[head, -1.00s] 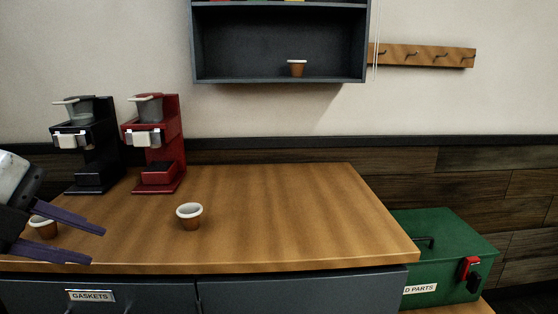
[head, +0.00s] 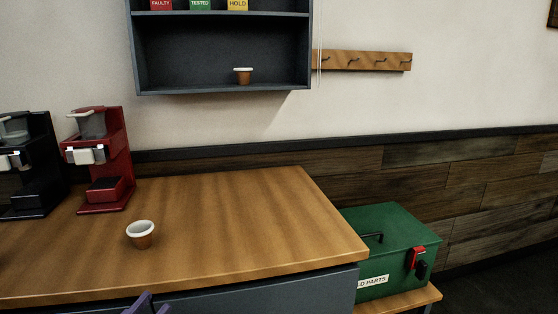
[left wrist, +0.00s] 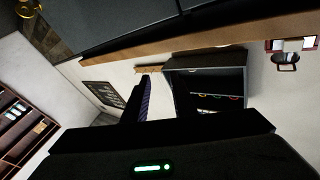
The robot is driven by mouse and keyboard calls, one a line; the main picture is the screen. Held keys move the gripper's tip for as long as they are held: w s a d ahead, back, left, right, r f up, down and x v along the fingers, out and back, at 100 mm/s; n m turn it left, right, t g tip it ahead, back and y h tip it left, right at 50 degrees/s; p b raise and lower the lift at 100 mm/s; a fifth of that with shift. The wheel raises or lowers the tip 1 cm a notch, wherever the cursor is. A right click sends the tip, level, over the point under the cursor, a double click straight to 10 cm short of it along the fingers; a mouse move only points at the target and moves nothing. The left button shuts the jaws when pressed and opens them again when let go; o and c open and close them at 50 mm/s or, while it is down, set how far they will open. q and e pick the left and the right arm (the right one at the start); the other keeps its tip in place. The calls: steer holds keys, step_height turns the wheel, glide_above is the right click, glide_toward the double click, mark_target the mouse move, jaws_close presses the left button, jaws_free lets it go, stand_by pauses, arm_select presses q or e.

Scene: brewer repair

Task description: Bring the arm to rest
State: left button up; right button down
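My left gripper (head: 152,306) shows only as two purple fingertips at the bottom edge of the head view, with a gap between them and nothing seen in it. It is in front of the wooden counter (head: 230,225). The rest of that arm is out of the head view. In the left wrist view, a dark and purple finger (left wrist: 146,100) points toward the wall, with no object seen held. My right gripper is in neither view.
On the counter are a red brewer (head: 103,165), a black brewer (head: 38,165) and a cup (head: 140,235). Another cup (head: 243,76) sits in the wall shelf (head: 218,92). A green box (head: 390,240) stands right. The counter's right half is clear.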

arm_select(q)
steer(key=s+f+n+g+y, duration=0.3)
steer(key=f, duration=0.7)
steer(key=s+f+n+g+y, duration=0.2)
steer(key=s+f+y, duration=0.15)
steer(key=f, duration=0.55)
steer(key=s+d+f+g+h, duration=0.1)
steer(key=s+d+f+g, duration=0.3)
steer(key=s+f, duration=0.5)
steer(key=shift+s+d+f+n+g+p, duration=0.35)
steer(key=shift+d+f, duration=0.4)
steer(key=shift+d, duration=0.35)
